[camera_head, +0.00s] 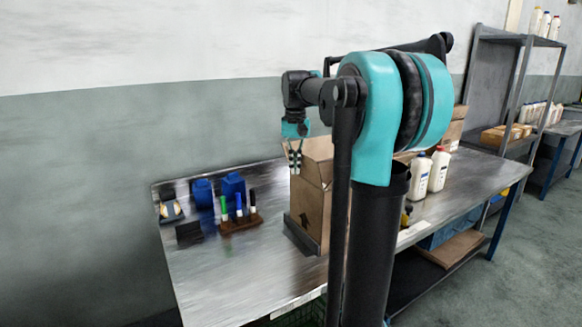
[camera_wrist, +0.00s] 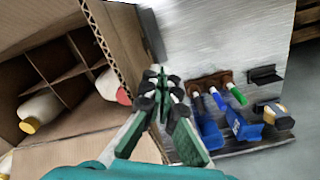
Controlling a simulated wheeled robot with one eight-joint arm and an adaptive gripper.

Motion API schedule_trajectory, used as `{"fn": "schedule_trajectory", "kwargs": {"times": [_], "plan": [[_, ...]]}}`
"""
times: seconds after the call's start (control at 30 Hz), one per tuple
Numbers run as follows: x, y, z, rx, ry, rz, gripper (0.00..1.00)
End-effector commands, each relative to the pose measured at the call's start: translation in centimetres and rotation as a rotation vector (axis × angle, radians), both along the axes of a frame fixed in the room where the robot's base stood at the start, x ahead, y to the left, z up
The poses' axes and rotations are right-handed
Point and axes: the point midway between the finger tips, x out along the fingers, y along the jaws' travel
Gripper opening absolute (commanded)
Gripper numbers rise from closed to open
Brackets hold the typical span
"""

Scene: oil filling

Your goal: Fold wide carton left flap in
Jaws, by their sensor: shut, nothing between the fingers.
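The brown cardboard carton (camera_head: 309,205) stands on the metal table with its top open, partly hidden by my arm. In the wrist view its corrugated upright edge (camera_wrist: 112,45) runs along the left flap side. Inside are cardboard dividers (camera_wrist: 62,88) and bottles, one with a yellow cap (camera_wrist: 40,112) and one with a red cap (camera_wrist: 112,88). My gripper (camera_head: 294,160) points down at the carton's left upper edge. In the wrist view my gripper (camera_wrist: 161,78) is shut and empty, just outside that edge; whether it touches cannot be told.
Left of the carton are a marker holder (camera_head: 240,224), blue containers (camera_head: 233,187) and a tape dispenser (camera_head: 170,209). White bottles (camera_head: 419,178) stand to its right. The metal table (camera_head: 215,275) is bare at the front left. A shelf rack (camera_head: 520,75) stands at the back right.

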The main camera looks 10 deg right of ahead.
Motion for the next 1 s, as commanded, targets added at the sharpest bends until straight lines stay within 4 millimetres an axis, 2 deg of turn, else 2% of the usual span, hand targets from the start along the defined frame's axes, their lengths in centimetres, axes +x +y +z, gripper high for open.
{"fn": "schedule_trajectory", "kwargs": {"times": [0.73,1.0], "plan": [[3.0,-9.1,0.0,0.000,0.000,-0.003,0.00],[3.5,-10.7,0.0,0.000,0.000,-0.001,0.00]]}}
